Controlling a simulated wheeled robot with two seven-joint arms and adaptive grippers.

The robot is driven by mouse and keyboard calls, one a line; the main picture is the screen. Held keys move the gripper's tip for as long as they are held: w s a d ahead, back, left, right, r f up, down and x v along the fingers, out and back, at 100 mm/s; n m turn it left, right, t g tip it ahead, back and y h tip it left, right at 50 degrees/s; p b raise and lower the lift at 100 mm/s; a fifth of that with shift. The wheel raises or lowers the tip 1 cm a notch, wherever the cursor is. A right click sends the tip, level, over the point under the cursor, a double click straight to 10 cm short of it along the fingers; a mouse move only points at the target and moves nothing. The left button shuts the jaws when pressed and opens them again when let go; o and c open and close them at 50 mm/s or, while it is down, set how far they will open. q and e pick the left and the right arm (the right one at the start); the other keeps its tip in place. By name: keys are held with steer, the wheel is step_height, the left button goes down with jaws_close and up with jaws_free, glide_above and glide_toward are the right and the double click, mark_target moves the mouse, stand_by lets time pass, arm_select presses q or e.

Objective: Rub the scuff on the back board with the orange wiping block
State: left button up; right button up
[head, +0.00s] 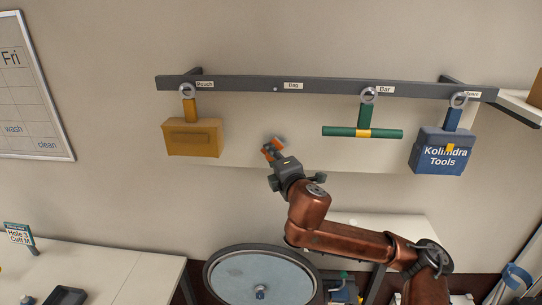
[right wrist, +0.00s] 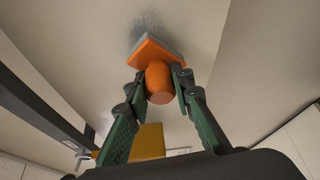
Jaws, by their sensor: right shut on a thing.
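My right gripper (head: 271,153) is in front of the pale back board (head: 305,140), below the rail. In the right wrist view the right gripper (right wrist: 161,88) is shut on the orange knob of the wiping block (right wrist: 157,75). The block has an orange body and a grey pad, and the pad faces the board. The block (head: 274,145) also shows small in the head view. A dark grey smudgy scuff (right wrist: 147,25) shows just beyond the pad, partly hidden by the block. Whether the pad touches the board I cannot tell. My left gripper is not in view.
A grey rail (head: 325,87) with labelled hooks runs above. A yellow pouch (head: 193,137) hangs left of the gripper. A green bar (head: 362,132) and a blue tool bag (head: 441,151) hang to the right. A round disc (head: 240,275) lies below; a white table (head: 120,262) stands lower left.

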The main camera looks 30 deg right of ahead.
mark_target(279, 149)
steer(key=shift+w+d, duration=0.45)
steer(key=shift+w, duration=0.15)
stand_by(0.6)
steer(key=shift+p, duration=0.35)
stand_by(0.4)
steer(key=shift+d, duration=0.15)
steer(key=shift+s+d, duration=0.45)
steer(key=shift+d, duration=0.15)
steer(key=shift+s+d, duration=0.4)
steer(key=shift+d, duration=0.2)
